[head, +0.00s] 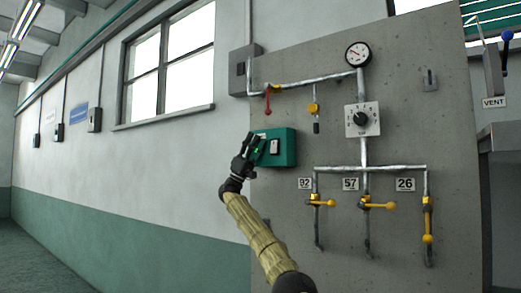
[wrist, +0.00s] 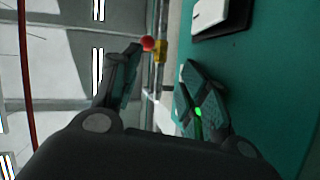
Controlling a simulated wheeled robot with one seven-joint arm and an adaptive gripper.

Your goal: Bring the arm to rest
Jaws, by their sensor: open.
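My arm (head: 256,232) reaches up from the bottom of the head view to the green switch box (head: 283,148) on the grey panel. My gripper (head: 256,145) is in front of the left part of that box and hides some of it. In the wrist view my gripper (wrist: 165,85) is open, its two fingers apart with nothing held between them. The right finger is close to the green box face (wrist: 270,90); I cannot tell whether it touches. A white rocker switch (wrist: 212,12) is at the top of the wrist view, and a green light shows by the right finger.
The grey panel (head: 400,120) carries pipes, a gauge (head: 358,54), a dial (head: 362,119), a red-handled valve (head: 267,100) and yellow-handled valves labelled 92, 57 and 26. A VENT sign (head: 494,103) and blue-knobbed lever (head: 507,36) are at the right. The space left of my arm is free.

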